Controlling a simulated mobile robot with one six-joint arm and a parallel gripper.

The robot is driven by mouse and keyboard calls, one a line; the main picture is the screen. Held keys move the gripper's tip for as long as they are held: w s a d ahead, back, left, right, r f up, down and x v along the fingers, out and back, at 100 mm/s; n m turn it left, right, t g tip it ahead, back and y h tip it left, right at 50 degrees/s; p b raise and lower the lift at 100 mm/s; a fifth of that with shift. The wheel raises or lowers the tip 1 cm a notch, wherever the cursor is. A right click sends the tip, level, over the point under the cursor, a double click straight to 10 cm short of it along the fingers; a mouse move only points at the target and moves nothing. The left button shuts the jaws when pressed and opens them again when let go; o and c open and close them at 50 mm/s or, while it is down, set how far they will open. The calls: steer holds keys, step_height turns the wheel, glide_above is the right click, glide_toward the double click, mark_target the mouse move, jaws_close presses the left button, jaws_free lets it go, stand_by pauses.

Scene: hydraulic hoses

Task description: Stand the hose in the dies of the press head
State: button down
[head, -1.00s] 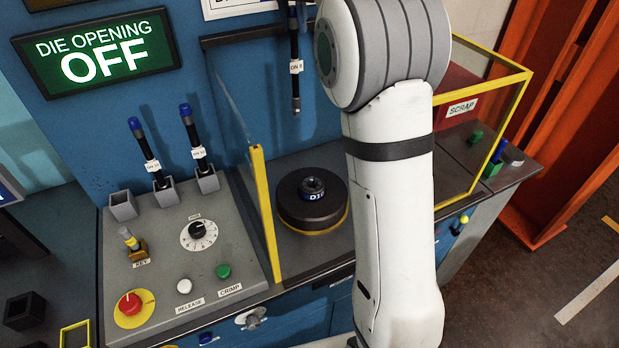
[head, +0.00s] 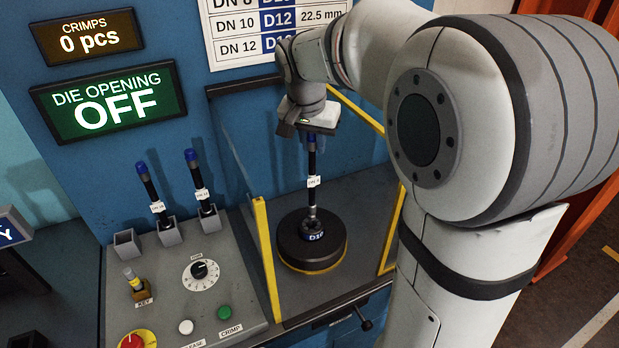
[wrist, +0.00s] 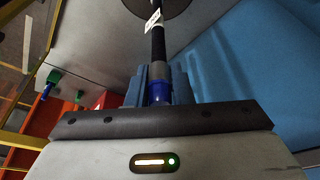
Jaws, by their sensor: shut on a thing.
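The hose (head: 312,180) is black with a white DN tag and hangs upright under my gripper (head: 308,124). My gripper is shut on its blue upper end, which shows in the wrist view (wrist: 158,92). The hose's lower end meets the middle of the round black press head (head: 290,246), marked D10, at the dies. I cannot tell how deep it sits in the die opening. In the wrist view the hose (wrist: 158,45) runs straight from the fingers towards the dark press head (wrist: 165,5).
A yellow-edged guard panel (head: 265,255) stands left of the press head, and a yellow frame (head: 392,230) stands right. Two blue-capped hoses (head: 152,192) stand in holders on the control panel (head: 235,285). The die opening display (head: 108,102) reads OFF; the crimp counter (head: 87,37) reads 0 pcs.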

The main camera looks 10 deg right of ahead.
mark_target(313, 165)
step_height(313, 165, down, 5)
steer(key=shift+f+p, duration=0.15)
steer(key=shift+p, duration=0.2)
steer(key=shift+f+b, duration=0.45)
steer(key=shift+b, duration=0.1)
steer(key=shift+f, duration=0.15)
steer(key=c, duration=1.3)
jaws_free()
